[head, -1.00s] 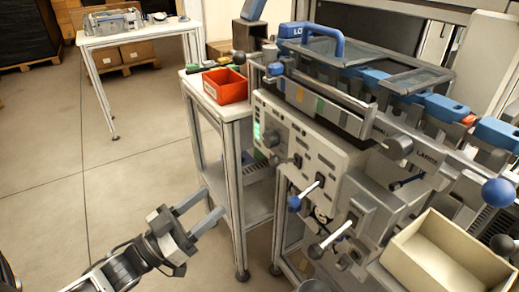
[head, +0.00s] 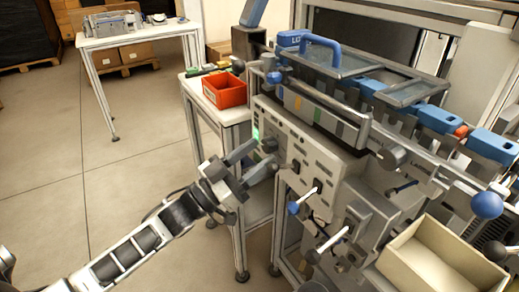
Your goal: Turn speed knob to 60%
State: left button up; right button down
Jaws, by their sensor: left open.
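The machine's pale control panel (head: 308,150) faces the left side of the head view. A dark round knob (head: 269,144) sits near its left edge, beside a small green-lit display (head: 256,133); I cannot read any speed label or setting. My left gripper (head: 265,155) is open, its two fingers pointing up and right at the panel's left edge. The fingertips are close to the knob and partly cover that area; I cannot tell whether they touch it. My right gripper is not in view.
Levers with a blue ball (head: 293,208) and a white handle (head: 332,241) stick out below the panel. A cream open box (head: 405,238) is at lower right. A red bin (head: 225,90) stands on the side table left of the machine. Open floor lies left.

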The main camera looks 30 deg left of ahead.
pick_arm(q)
jog(key=shift+w+d+r, duration=0.25)
jog(key=shift+w+d, duration=0.1)
jog(key=shift+w, duration=0.2)
jog(key=c, duration=1)
jog(key=shift+m, duration=0.4)
